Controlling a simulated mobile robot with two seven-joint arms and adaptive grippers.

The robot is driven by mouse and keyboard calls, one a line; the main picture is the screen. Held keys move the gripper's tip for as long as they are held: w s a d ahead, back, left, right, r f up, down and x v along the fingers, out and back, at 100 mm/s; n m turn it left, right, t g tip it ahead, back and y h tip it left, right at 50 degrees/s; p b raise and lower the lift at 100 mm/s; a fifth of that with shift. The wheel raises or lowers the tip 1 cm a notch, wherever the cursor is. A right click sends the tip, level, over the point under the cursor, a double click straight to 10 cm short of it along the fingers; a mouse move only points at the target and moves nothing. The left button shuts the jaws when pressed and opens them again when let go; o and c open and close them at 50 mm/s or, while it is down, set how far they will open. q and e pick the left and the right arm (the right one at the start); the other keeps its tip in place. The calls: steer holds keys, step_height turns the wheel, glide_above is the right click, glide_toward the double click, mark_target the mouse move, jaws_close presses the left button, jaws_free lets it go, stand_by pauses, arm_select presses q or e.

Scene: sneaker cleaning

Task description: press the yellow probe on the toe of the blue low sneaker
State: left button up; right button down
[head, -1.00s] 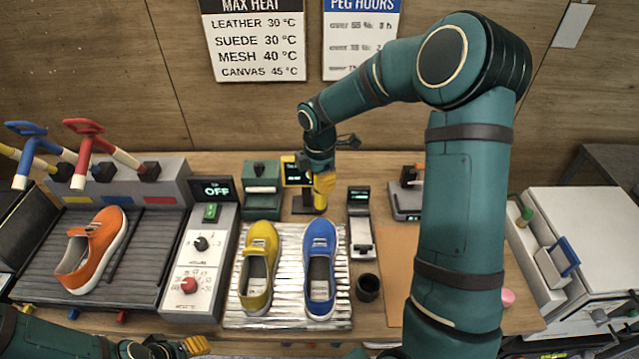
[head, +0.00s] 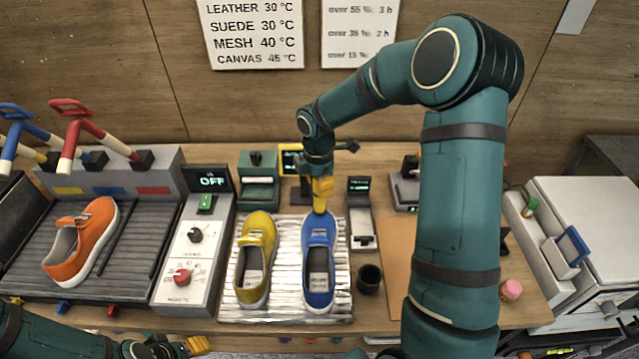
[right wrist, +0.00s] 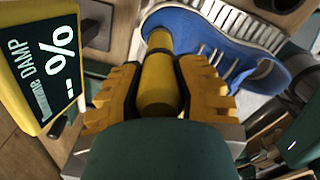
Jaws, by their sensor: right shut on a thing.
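The blue low sneaker (head: 319,262) stands on the white ribbed mat (head: 285,306), its toe toward the back. In the right wrist view the sneaker (right wrist: 215,38) lies just beyond the probe. My right gripper (head: 321,188) is shut on the yellow probe (head: 319,204), held pointing down at the sneaker's toe. The probe (right wrist: 158,75) shows between the yellow fingers (right wrist: 157,92) in the right wrist view. Its tip appears at the toe, but I cannot tell whether it touches. The damp meter's display (right wrist: 55,65) reads "-- %". My left gripper (head: 188,346) is at the bottom left, its fingers unclear.
A yellow sneaker (head: 255,260) stands left of the blue one. A dark cup (head: 369,279) and a small scale-like device (head: 361,220) are on the right. An orange sneaker (head: 82,242) lies on the grey rack (head: 130,262). A control box (head: 193,262) stands between.

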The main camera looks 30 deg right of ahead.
steer(key=shift+f, duration=0.3)
stand_by(0.8)
steer(key=shift+f, duration=0.1)
stand_by(0.8)
steer(key=shift+r+p, duration=2.6)
steer(key=shift+r, duration=0.95)
